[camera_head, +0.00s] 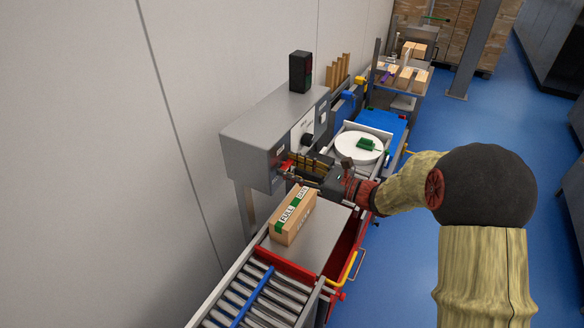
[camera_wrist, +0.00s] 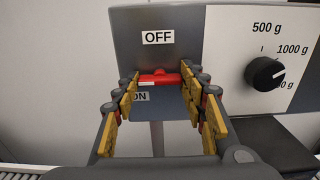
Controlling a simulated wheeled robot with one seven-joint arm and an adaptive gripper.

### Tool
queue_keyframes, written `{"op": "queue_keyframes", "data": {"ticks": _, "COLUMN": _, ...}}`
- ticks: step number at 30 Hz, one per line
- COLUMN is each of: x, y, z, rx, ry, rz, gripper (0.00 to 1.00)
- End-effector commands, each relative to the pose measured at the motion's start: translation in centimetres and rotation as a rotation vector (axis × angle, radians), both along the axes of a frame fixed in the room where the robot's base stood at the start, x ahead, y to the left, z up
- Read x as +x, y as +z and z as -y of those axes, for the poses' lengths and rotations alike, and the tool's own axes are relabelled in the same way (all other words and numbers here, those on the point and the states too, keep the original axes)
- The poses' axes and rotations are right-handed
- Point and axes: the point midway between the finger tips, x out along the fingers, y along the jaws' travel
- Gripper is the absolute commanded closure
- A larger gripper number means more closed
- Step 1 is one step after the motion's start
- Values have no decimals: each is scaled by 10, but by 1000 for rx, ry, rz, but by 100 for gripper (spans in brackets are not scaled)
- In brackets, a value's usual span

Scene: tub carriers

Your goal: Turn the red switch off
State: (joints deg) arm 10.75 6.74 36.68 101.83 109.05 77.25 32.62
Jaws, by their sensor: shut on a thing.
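The red switch (camera_wrist: 159,79) is on the front of a grey control box (camera_wrist: 200,35). Its handle lies roughly level, with an OFF label (camera_wrist: 158,37) above it and a partly hidden ON label (camera_wrist: 140,96) below it. My gripper (camera_wrist: 162,84) is shut on the switch, with one finger at each end of the handle. In the head view my gripper (camera_head: 297,170) reaches the box from the right, and a small red part of the switch (camera_head: 285,163) shows at its fingertips.
A black dial (camera_wrist: 265,74) with gram marks sits right of the switch. A cardboard box (camera_head: 293,215) stands below my gripper on a grey plate by the roller conveyor (camera_head: 250,296). A white round plate (camera_head: 359,147) is further back. Blue floor is clear on the right.

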Motion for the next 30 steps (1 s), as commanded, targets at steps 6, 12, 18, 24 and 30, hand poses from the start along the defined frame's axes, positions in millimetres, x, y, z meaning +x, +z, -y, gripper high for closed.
{"op": "queue_keyframes", "data": {"ticks": 6, "x": 0, "y": 0, "z": 0, "rx": 0, "ry": 0, "rz": 0, "gripper": 83}}
{"op": "queue_keyframes", "data": {"ticks": 12, "x": 0, "y": 0, "z": 0, "rx": 8, "ry": 0, "rz": -12, "gripper": 83}}
{"op": "queue_keyframes", "data": {"ticks": 18, "x": 0, "y": 2, "z": 0, "rx": 46, "ry": 0, "rz": -71, "gripper": 83}}
{"op": "queue_keyframes", "data": {"ticks": 24, "x": 0, "y": 4, "z": 0, "rx": 125, "ry": 0, "rz": -192, "gripper": 83}}
{"op": "queue_keyframes", "data": {"ticks": 30, "x": 0, "y": 4, "z": 0, "rx": 229, "ry": -1, "rz": -349, "gripper": 83}}
